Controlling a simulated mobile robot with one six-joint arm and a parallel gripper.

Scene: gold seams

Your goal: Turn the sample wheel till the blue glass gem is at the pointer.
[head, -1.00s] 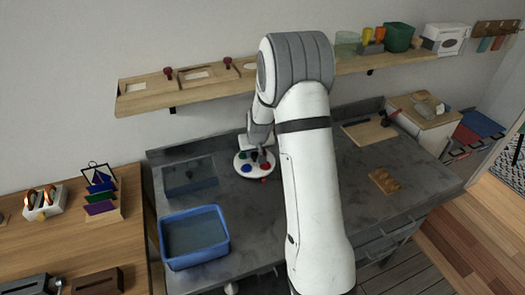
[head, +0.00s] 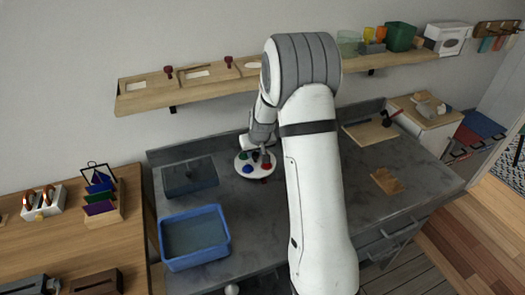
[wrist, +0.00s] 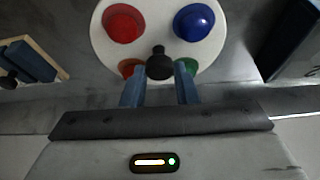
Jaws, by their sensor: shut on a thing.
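The sample wheel (head: 257,175) is a white disc on the grey bench, with coloured gems around a dark central knob. In the wrist view, the blue glass gem (wrist: 193,21) is at the upper right of the wheel (wrist: 158,30) and a red gem (wrist: 123,24) at the upper left. An orange gem (wrist: 130,67) and a green gem (wrist: 189,66) are partly hidden by my fingers. My gripper (wrist: 160,72) is shut on the black knob (wrist: 159,61). In the head view, the blue gem (head: 247,169) is at the wheel's front left. I cannot clearly make out the pointer.
A blue tub (head: 226,238) stands on the bench at front left of the wheel. A wooden shelf (head: 140,98) runs along the wall behind. A wooden board (head: 370,132) and a small wooden holder (head: 386,181) lie to the right.

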